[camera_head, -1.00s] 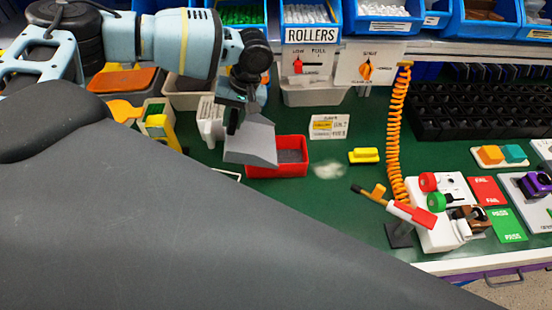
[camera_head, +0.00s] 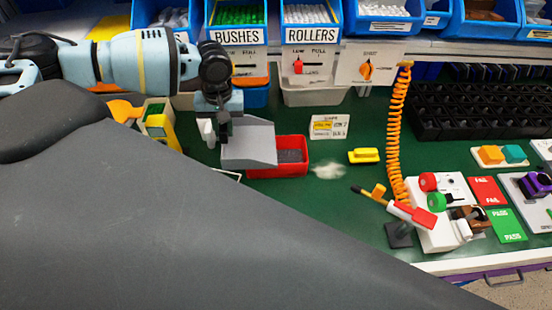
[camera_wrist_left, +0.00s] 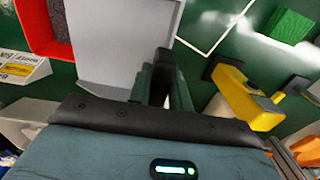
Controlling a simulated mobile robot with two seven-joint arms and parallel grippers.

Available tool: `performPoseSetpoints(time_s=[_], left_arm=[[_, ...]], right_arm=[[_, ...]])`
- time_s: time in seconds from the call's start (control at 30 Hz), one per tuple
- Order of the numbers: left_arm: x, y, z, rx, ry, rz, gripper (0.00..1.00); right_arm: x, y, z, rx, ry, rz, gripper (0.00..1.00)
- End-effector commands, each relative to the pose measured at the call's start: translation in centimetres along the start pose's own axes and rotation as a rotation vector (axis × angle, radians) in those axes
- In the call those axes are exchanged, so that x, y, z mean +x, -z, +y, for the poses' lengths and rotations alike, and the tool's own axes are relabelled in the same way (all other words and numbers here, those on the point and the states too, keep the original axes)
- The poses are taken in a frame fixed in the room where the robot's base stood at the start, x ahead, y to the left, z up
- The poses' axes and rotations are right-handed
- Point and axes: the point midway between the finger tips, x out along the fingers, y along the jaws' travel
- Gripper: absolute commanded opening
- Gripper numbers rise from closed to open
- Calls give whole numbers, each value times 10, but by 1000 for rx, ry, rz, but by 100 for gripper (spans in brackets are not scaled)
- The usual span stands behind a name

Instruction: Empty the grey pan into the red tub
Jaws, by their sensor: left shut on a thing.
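The grey pan (camera_head: 250,147) is a flat grey scoop, held just left of and partly over the red tub (camera_head: 305,170) in the head view. My left gripper (camera_head: 223,128) is shut on the pan's dark handle. The wrist view shows the pan (camera_wrist_left: 121,40) beside my left gripper (camera_wrist_left: 164,85), with a corner of the red tub (camera_wrist_left: 35,32). The tub holds dark grey material on its floor. The pan's upper face looks bare in the head view. My right gripper is not in view.
A pale powdery patch (camera_head: 328,170) lies right of the tub, near a yellow brush-like block (camera_head: 364,156). An orange coiled hose (camera_head: 396,130) hangs farther right. A yellow tool (camera_head: 160,125) stands to the left. Blue bins line the back.

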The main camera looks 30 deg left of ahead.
Motion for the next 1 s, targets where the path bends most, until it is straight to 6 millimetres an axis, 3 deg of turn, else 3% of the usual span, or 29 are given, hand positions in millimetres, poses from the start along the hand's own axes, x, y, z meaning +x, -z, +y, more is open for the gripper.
performPoseSetpoints(time_s=[0.4, 0.77, 0.87, 1.0], left_arm=[[-26, 0, -1, 0, -1, 1, 0], [-28, -1, 1, 6, 0, 0, 0], [-30, -10, 13, 50, 0, -2, 0], [-38, -40, 48, 195, 4, -5, 0]], right_arm=[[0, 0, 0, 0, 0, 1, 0], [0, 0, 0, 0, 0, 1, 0], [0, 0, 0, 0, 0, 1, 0], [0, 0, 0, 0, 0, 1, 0]])
